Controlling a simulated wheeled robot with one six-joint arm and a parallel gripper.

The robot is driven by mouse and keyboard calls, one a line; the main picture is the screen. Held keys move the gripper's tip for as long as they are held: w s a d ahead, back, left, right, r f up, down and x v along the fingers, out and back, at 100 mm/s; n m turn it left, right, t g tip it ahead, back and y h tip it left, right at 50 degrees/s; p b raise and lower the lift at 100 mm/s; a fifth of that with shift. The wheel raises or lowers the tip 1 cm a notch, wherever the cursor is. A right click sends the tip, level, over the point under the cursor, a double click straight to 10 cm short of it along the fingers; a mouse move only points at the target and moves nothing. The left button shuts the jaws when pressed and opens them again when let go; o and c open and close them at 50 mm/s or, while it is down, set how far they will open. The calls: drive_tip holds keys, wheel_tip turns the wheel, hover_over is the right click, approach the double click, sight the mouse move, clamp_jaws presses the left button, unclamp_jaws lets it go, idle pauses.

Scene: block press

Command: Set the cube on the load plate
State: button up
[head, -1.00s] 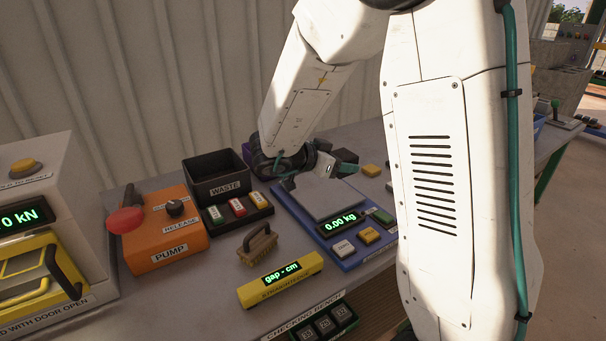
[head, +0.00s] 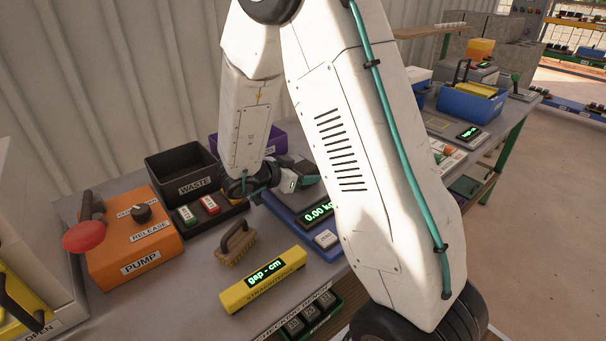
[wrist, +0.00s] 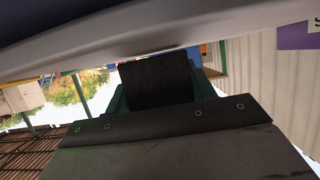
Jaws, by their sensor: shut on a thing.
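In the wrist view a dark, flat-faced block (wrist: 158,80), which I take to be the cube, sits between the jaws of my gripper (wrist: 158,100). In the head view my gripper (head: 287,182) is beside and over the back of a blue scale (head: 285,217). My arm hides much of the scale, and its display reads 0.00 kg. I cannot make out the cube clearly there. A white press with a yellow door (head: 22,305) is cut off at the left edge. No load plate is clearly visible in it.
An orange pump box (head: 160,235) with a red knob stands between the press and a black waste bin (head: 182,170). A brush (head: 236,243) and a yellow straightness gauge (head: 262,280) lie in front. A blue bin (head: 472,103) stands farther right along the bench.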

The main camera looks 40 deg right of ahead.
drive_tip(key=shift+f, duration=0.15)
drive_tip(key=o, duration=1.3)
drive_tip(key=shift+f, duration=0.1)
drive_tip(key=shift+c, duration=0.2)
